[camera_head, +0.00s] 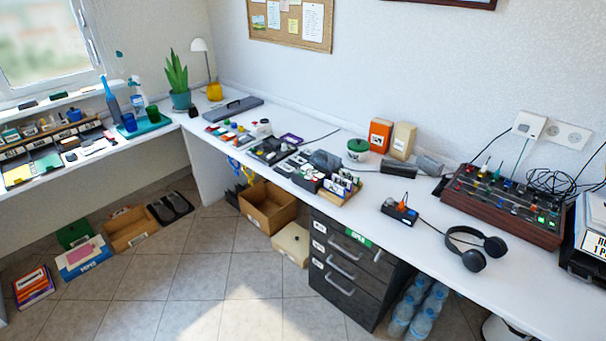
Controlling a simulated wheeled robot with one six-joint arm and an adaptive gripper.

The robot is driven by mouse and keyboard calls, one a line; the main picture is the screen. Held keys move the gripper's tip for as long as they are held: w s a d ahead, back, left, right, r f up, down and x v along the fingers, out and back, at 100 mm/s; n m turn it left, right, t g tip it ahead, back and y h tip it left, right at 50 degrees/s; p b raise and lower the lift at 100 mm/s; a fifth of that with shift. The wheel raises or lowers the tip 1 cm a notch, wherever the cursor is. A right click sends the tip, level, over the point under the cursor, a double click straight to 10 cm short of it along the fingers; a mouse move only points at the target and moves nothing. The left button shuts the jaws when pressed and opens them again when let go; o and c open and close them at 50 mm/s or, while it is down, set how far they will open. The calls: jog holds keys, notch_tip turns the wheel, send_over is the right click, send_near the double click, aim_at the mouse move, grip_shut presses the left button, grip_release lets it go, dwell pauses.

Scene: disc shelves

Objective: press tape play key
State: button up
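My gripper and arm do not show in the head view. I cannot pick out a tape play key for certain; the labels and keys are too small to read. A flat dark device (268,151) with small coloured parts lies on the middle of the long white desk. Close to its right are dark blocks with white labels (290,164). A small black box (400,212) with an orange part and a cable lies farther right on the desk.
The white desk (375,187) runs along the wall. A wood-sided mixer panel (505,205) and black headphones (474,247) occupy its right part. A dark drawer unit (345,270) and cardboard box (267,207) stand below. The tiled floor (180,285) is clear in front.

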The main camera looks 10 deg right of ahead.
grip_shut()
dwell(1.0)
